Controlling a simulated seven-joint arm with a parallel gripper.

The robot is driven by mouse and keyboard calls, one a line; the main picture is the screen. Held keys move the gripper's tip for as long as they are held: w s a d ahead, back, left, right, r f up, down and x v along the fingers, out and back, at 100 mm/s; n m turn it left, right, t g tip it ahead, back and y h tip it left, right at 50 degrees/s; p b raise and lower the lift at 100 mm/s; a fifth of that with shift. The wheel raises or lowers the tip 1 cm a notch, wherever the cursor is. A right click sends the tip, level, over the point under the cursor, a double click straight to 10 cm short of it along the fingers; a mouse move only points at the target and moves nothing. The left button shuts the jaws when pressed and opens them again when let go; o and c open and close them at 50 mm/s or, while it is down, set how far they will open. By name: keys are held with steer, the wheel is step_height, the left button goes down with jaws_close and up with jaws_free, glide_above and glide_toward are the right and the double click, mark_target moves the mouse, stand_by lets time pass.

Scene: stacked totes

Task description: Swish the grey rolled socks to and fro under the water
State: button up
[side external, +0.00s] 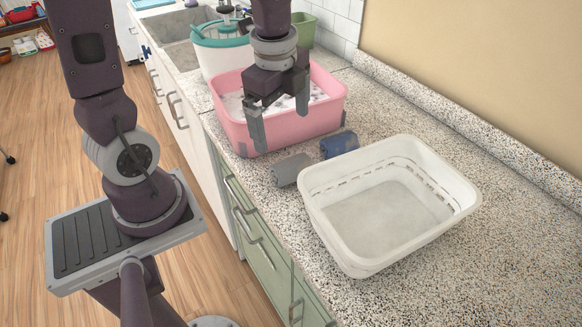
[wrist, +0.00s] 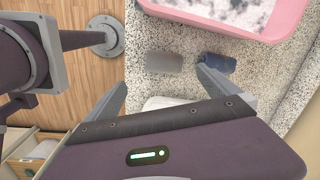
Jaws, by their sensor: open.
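The grey rolled socks (side external: 291,171) lie on the speckled counter between the pink tub and the white tote. They also show in the wrist view (wrist: 164,62), beyond and between my fingers. A blue roll (side external: 340,144) lies just to their right, apart from them. The pink tub (side external: 290,130) holds water with whitish suds (side external: 233,103). My gripper (side external: 279,122) is open and empty, its fingers pointing down in front of the pink tub in the side view. In the wrist view my gripper (wrist: 160,88) has its fingertips spread wide.
An empty white tote (side external: 385,205) stands on the counter at the front right. A white and teal bucket (side external: 222,50), a green container (side external: 303,29) and a sink (side external: 185,45) are behind the pink tub. A tiled wall and raised counter edge bound the right side.

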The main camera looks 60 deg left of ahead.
mark_target(291, 159)
steer(key=f+m, duration=0.1)
steer(key=w+f+m, duration=0.1)
steer(key=f+m, duration=0.1)
steer(key=w+f+m+g, duration=0.1)
steer(key=f, duration=0.1)
steer(key=shift+a+f+h, duration=0.2)
steer(key=shift+a+h, duration=0.2)
step_height(291, 159, down, 6)
steer(key=shift+w+d+f, duration=0.1)
steer(key=shift+w+f, duration=0.05)
steer(key=shift+f, duration=0.1)
steer(key=c, duration=1.4)
step_height(291, 159, up, 20)
steer(key=w+a+r+n, duration=0.1)
steer(key=w+a+n, duration=0.1)
steer(key=w+a, duration=0.45)
steer(key=w+a+n, duration=0.2)
steer(key=a+n, duration=0.1)
steer(key=a, duration=1.1)
step_height(291, 159, down, 20)
steer(key=shift+s+r, duration=0.1)
